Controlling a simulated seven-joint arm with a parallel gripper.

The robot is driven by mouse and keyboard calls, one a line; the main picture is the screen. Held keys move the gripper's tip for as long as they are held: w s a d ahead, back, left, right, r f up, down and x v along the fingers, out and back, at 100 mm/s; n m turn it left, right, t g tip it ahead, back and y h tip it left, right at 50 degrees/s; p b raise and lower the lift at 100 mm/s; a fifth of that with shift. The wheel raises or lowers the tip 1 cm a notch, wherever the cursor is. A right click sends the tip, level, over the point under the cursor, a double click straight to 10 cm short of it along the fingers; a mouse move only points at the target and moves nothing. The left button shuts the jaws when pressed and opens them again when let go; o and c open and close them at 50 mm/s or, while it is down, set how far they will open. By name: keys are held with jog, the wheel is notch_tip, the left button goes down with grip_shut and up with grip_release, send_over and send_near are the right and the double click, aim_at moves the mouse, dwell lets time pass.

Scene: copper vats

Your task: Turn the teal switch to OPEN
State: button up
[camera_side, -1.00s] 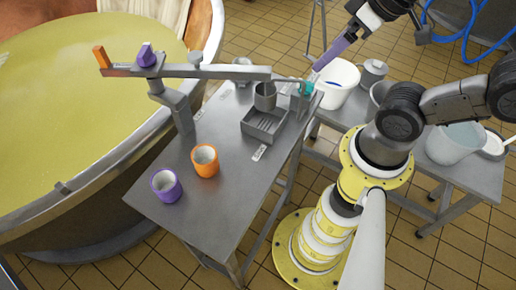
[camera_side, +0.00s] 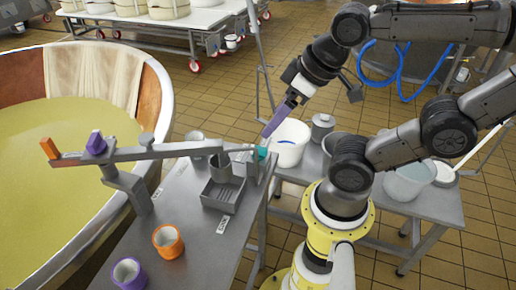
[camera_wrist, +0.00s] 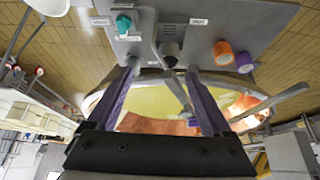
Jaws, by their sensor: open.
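The teal switch (camera_side: 262,152) sits at the far right corner of the grey metal table, partly hidden behind a grey post. In the wrist view the teal switch (camera_wrist: 123,23) shows near the top, left of centre, with small white labels beside it; I cannot read them. My gripper (camera_side: 267,134) has purple fingers that point down and left, their tips just above and close to the switch in the side view. In the wrist view my gripper (camera_wrist: 163,68) has its two fingers spread apart with nothing between them. I cannot tell whether a finger touches the switch.
A long grey lever arm (camera_side: 170,150) with orange and purple knobs spans the table. A grey cup (camera_side: 220,168) is above a drain tray (camera_side: 221,195). An orange cup (camera_side: 168,242) and a purple cup (camera_side: 129,273) stand in front. A white bucket (camera_side: 290,147) is close right of the switch.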

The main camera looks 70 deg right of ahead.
jog(key=shift+n, duration=0.3)
jog(key=shift+c, duration=1.1)
jog(key=shift+w+r+n, duration=0.1)
jog(key=shift+r+n, duration=0.2)
jog(key=shift+r, duration=0.05)
jog(key=shift+c, duration=1.1)
jog(key=w+d+f+g, duration=0.6)
jog(key=w+d, duration=0.2)
jog(key=d, duration=0.2)
notch_tip(320, 180, down, 13)
jog(key=shift+a+f, duration=0.1)
grip_shut()
